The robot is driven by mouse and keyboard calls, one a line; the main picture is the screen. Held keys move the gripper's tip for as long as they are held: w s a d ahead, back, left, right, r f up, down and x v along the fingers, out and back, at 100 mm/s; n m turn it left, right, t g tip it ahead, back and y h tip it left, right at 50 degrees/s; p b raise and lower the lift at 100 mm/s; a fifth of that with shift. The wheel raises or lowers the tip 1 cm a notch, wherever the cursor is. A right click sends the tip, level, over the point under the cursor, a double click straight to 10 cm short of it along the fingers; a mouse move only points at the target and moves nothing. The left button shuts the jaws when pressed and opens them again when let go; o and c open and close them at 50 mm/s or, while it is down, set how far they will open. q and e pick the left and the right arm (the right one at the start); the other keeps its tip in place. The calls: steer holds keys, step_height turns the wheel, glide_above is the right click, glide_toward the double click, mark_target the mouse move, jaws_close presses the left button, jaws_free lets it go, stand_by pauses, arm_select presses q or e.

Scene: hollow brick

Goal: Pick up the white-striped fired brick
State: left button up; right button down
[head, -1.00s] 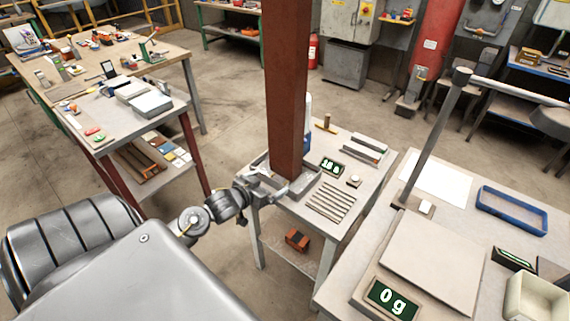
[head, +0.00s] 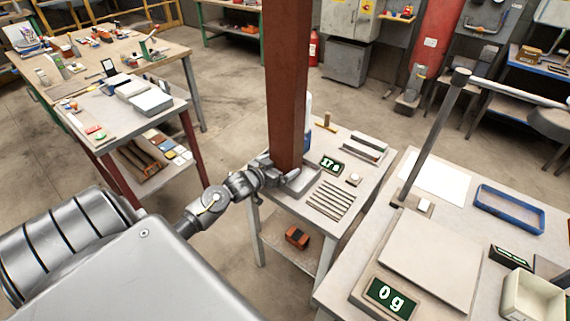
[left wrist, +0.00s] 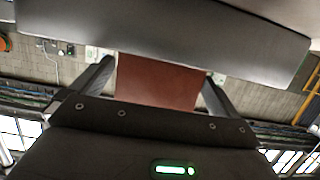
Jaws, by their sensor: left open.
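My left gripper (head: 280,172) is at the left edge of the small middle table, beside a grey tray (head: 305,186) and the foot of a tall red-brown column (head: 286,80). In the left wrist view, a plain red-brown face (left wrist: 158,82) shows between the two spread fingers; I cannot tell whether it is the column or a brick, or whether the fingers touch it. The column hides part of the tray. I cannot make out a white-striped brick in either view. An orange and dark block (head: 297,237) lies on the middle table's lower shelf. My right gripper is not in view.
The middle table (head: 352,192) holds several thin strips (head: 331,200), a green-digit display (head: 331,164) and pale bars (head: 362,150). At right, another table carries a scale plate (head: 430,258), a lamp post (head: 432,140) and a blue frame (head: 510,209). Floor is open left of the middle table.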

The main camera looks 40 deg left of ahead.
mark_target(281, 163)
arm_select(q)
steer(key=x, duration=0.4)
steer(key=shift+w+a, duration=0.1)
steer(key=c, duration=0.8)
steer(key=shift+c, duration=1.1)
steer(key=shift+r, duration=0.15)
